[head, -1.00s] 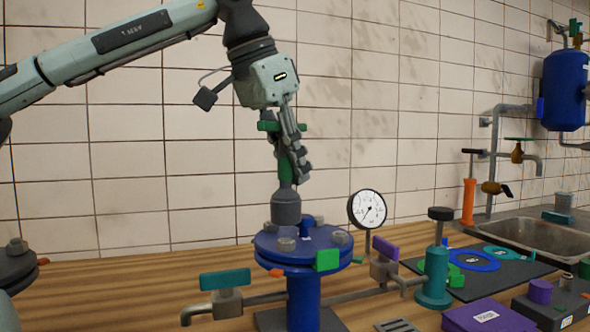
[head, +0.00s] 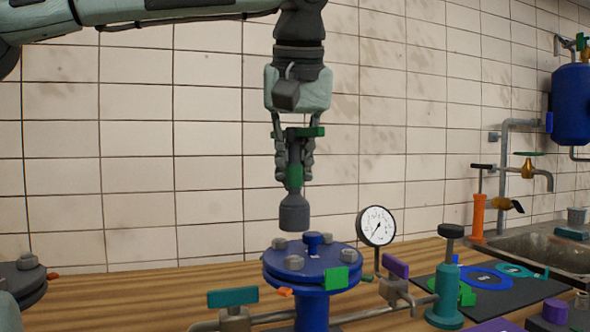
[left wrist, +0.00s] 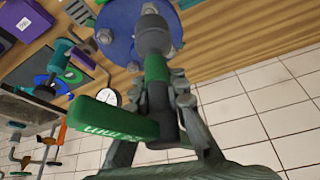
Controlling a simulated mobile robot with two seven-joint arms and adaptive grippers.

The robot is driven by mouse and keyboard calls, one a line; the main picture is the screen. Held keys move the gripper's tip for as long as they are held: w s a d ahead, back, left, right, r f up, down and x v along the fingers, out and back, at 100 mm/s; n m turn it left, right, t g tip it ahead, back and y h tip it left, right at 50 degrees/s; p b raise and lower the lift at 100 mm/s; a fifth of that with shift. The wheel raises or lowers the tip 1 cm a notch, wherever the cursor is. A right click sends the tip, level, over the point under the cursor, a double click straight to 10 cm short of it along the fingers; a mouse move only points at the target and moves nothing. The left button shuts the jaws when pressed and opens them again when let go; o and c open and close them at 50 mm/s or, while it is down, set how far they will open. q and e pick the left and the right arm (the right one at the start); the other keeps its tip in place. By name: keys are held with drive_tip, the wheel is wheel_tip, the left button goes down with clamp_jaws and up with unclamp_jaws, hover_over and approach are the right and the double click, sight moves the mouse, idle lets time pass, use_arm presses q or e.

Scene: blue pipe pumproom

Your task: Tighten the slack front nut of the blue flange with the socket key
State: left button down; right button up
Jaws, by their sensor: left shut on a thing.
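The blue flange (head: 325,262) stands on a blue pipe at the front middle, with several grey nuts around its top. Its front nut (head: 293,262) is uncovered; I cannot tell how slack it is. My left gripper (head: 294,172) points down and is shut on the socket key (head: 294,213), which has a green handle with a crossbar and a grey socket. The key hangs upright, its socket apart from and above the flange. In the left wrist view the socket (left wrist: 153,36) covers part of the flange (left wrist: 118,42). My right gripper is not in view.
A pressure gauge (head: 377,226) stands close to the right of the flange. A teal valve handle (head: 232,297) is at left, a purple one (head: 397,266) at right. A teal bottle-shaped part (head: 446,290) stands further right. Air around the key is clear.

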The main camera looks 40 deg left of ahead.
sight(294, 197)
use_arm(q)
drive_tip(key=shift+f, duration=1.7)
drive_tip(key=shift+f, duration=0.15)
drive_tip(key=shift+f+b, duration=0.55)
drive_tip(key=shift+f, duration=0.35)
drive_tip(key=shift+f, duration=0.1)
